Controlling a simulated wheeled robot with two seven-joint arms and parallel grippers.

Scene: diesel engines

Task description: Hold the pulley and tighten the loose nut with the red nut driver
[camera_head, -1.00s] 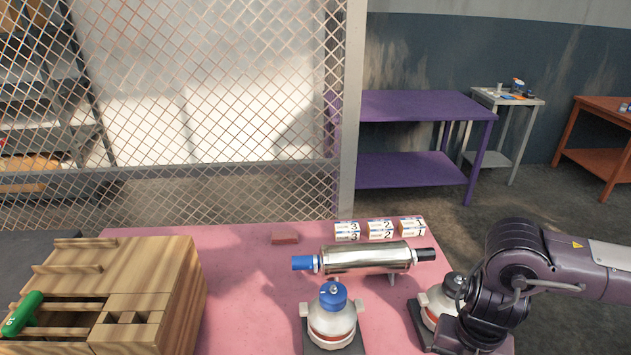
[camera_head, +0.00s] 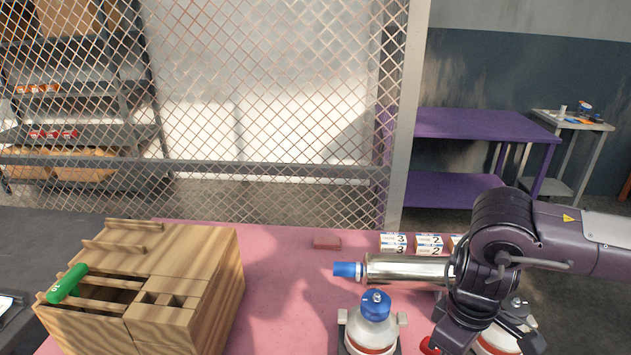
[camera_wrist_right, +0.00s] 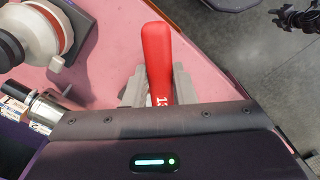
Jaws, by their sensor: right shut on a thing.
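A red nut driver (camera_wrist_right: 157,50) is between the fingers of my right gripper (camera_wrist_right: 157,88), which is shut on its handle. Its shaft does not show. In the head view a bit of red (camera_head: 430,345) shows beneath my right wrist. A blue pulley (camera_head: 376,304) with a small nut (camera_head: 377,297) on top sits on a white and red engine (camera_head: 370,332) at the bottom centre; whether the nut is loose cannot be told. A second engine (camera_head: 497,345) is partly hidden behind my right arm. My left gripper is not in view.
A wooden tool block (camera_head: 190,275) with a green-handled tool (camera_head: 68,284) stands at left on the pink table (camera_head: 290,300). A steel cylinder with a blue end (camera_head: 405,268), small numbered boxes (camera_head: 393,243) and a dark red block (camera_head: 327,243) lie behind the engines. A mesh fence (camera_head: 260,100) stands behind.

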